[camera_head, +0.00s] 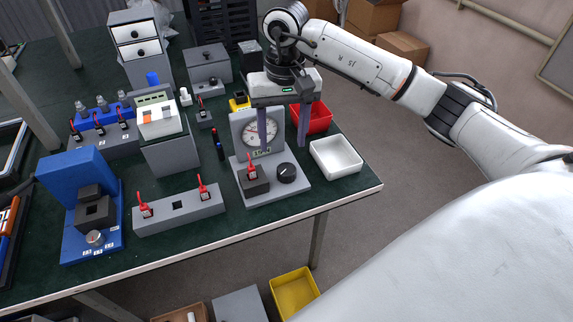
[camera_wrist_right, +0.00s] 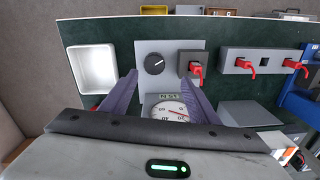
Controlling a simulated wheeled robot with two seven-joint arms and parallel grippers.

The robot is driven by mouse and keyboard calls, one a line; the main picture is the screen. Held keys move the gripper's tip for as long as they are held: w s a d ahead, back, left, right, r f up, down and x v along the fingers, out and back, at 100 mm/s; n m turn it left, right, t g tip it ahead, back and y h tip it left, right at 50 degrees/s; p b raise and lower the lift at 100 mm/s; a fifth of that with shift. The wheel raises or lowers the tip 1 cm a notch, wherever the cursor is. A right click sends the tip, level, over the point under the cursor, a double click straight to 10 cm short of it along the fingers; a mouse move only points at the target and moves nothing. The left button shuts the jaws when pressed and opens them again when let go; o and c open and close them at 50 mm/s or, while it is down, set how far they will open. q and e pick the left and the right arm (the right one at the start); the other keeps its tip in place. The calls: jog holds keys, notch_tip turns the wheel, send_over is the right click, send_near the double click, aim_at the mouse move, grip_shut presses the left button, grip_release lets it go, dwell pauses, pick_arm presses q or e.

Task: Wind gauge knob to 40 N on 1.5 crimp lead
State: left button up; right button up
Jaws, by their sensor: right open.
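The grey pull gauge (camera_head: 243,126) stands near the table's right end, with a round white dial (camera_head: 260,134) on its upright plate. The dial has a red needle; its reading is too small to tell. My right gripper (camera_head: 283,146) is open and empty, pointing down above the gauge, apart from the knob. My left gripper is out of view.
A white tray (camera_head: 354,171) stands right of the gauge and a red bin (camera_head: 326,117) behind it. A grey rack (camera_head: 180,216) with two more red leads stands at left, beside a blue fixture (camera_head: 66,180). The front table edge is clear.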

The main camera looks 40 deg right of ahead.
aim_at(287, 169)
jog(key=f, duration=0.6)
jog(key=d+f+p, duration=0.1)
jog(key=f, duration=0.3)
jog(key=shift+c, duration=0.3)
jog(key=shift+s, duration=0.1)
jog(key=c, duration=1)
